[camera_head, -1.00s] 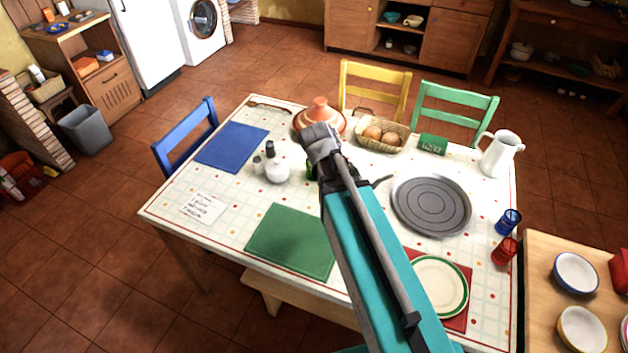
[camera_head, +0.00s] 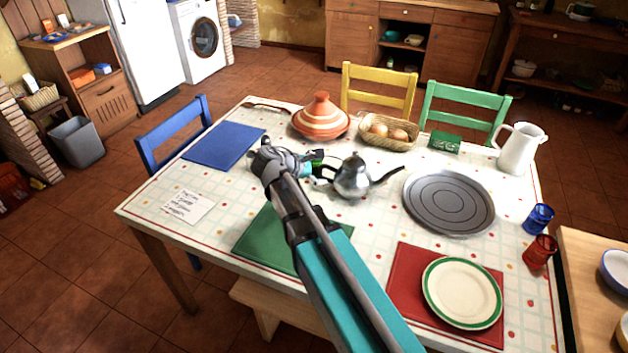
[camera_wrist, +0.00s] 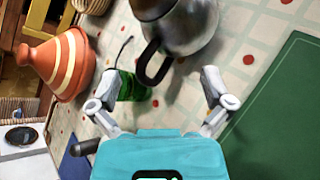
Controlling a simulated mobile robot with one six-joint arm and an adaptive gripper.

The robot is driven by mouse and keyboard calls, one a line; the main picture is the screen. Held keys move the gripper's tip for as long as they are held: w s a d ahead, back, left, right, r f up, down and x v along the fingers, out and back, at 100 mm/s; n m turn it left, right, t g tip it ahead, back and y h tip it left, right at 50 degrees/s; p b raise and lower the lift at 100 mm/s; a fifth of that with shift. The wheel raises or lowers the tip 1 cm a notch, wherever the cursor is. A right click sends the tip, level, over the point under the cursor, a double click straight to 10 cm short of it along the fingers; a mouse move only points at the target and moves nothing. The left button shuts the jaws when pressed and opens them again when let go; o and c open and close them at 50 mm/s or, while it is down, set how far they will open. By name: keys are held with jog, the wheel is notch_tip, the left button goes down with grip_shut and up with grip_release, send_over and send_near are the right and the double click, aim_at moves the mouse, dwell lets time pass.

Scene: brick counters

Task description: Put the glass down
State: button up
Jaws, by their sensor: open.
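A green glass (camera_head: 316,156) is on the patterned table (camera_head: 345,222), just left of the silver teapot (camera_head: 352,180), partly hidden by my gripper (camera_head: 280,163). In the wrist view the green glass (camera_wrist: 131,86) shows close to my left finger, near the dark handle of the teapot (camera_wrist: 180,28). My gripper (camera_wrist: 159,78) is open, its fingers spread apart, with table cloth showing between them. I cannot tell if the left finger touches the glass. A blue glass (camera_head: 538,219) and a red glass (camera_head: 540,251) stand at the table's right edge.
An orange tagine (camera_head: 320,117), an egg basket (camera_head: 389,132), a round grey tray (camera_head: 449,202) and a white jug (camera_head: 520,148) surround the spot. A green mat (camera_head: 263,241) lies under my arm. A plate (camera_head: 461,292) sits on a red mat (camera_head: 408,283).

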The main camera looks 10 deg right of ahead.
aim_at(314, 165)
jog(key=w+a+f+n+t+h+b, duration=0.1)
jog(key=w+a+f+n+b, duration=0.1)
jog(key=a+b, duration=0.1)
jog(key=w+a+f+n+t+h+b, duration=0.1)
jog(key=w+a+n+t+b, duration=0.1)
jog(key=b, duration=0.3)
jog(key=w+a+f+n+t+h+b, duration=0.1)
jog(key=w+a+f+n+b, duration=0.1)
jog(key=w+a+n+b, duration=0.1)
jog(key=shift+a+f+n+t+h+b, duration=0.3)
jog(key=shift+f+n+t+h+b, duration=0.1)
jog(key=shift+n+b, duration=0.4)
jog(key=shift+w+a+r+n+t+b, duration=0.2)
jog(key=shift+a+n+t+b, duration=0.1)
jog(key=shift+a+b, duration=0.2)
jog(key=shift+d, duration=0.1)
jog(key=x, duration=0.8)
jog(key=shift+w+d, duration=0.1)
jog(key=shift+d, duration=0.1)
jog(key=shift+d, duration=0.15)
jog(key=shift+s+f+x, duration=0.1)
jog(key=shift+x, duration=1.15)
jog(key=shift+s+f+x, duration=0.15)
jog(key=shift+x, duration=1.15)
jog(key=shift+d, duration=0.1)
